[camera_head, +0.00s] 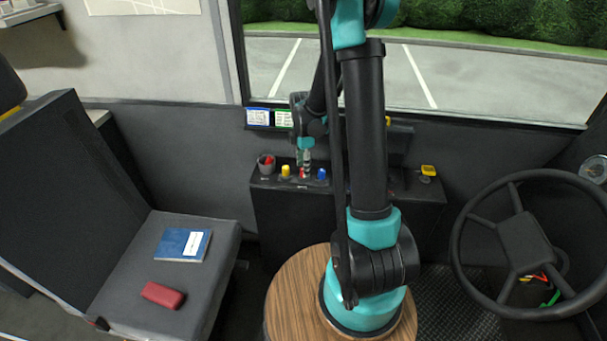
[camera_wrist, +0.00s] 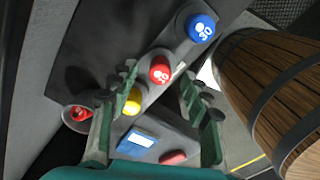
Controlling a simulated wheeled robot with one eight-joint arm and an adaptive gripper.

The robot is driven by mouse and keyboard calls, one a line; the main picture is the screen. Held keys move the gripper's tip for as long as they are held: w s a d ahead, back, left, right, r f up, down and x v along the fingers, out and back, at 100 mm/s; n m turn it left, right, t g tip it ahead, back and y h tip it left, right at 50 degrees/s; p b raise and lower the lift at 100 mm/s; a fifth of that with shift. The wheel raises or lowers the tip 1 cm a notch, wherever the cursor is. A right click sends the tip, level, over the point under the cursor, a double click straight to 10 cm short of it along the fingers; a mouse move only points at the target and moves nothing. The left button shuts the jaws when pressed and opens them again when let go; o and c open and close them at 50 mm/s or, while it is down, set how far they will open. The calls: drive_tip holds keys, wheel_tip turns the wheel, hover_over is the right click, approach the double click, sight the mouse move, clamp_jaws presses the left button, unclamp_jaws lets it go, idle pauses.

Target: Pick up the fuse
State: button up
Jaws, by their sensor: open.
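A row of round-topped fuses stands on the dark console (camera_head: 285,212). They are a yellow fuse (camera_head: 286,170), a red fuse (camera_head: 303,173) and a blue fuse (camera_head: 322,174). The wrist view shows the blue fuse (camera_wrist: 201,28) marked 30, the red fuse (camera_wrist: 160,70) and the yellow fuse (camera_wrist: 133,102). My gripper (camera_head: 305,157) is above the row, pointing down. In the wrist view my gripper (camera_wrist: 157,82) is open, its fingers on either side of the red fuse's line of sight. I cannot tell whether they touch it. Nothing is held.
A grey cup (camera_head: 266,165) with something red inside stands left of the yellow fuse. A yellow-topped item (camera_head: 428,170) is at the console's right end. A seat (camera_head: 140,255) holds a blue booklet (camera_head: 183,245) and a red wallet-like case (camera_head: 162,295). A steering wheel (camera_head: 525,245) is at right.

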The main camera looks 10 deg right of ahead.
drive_tip(key=shift+f, duration=0.9)
drive_tip(key=c, duration=1)
drive_tip(key=shift+o, duration=0.2)
drive_tip(key=shift+r, duration=0.15)
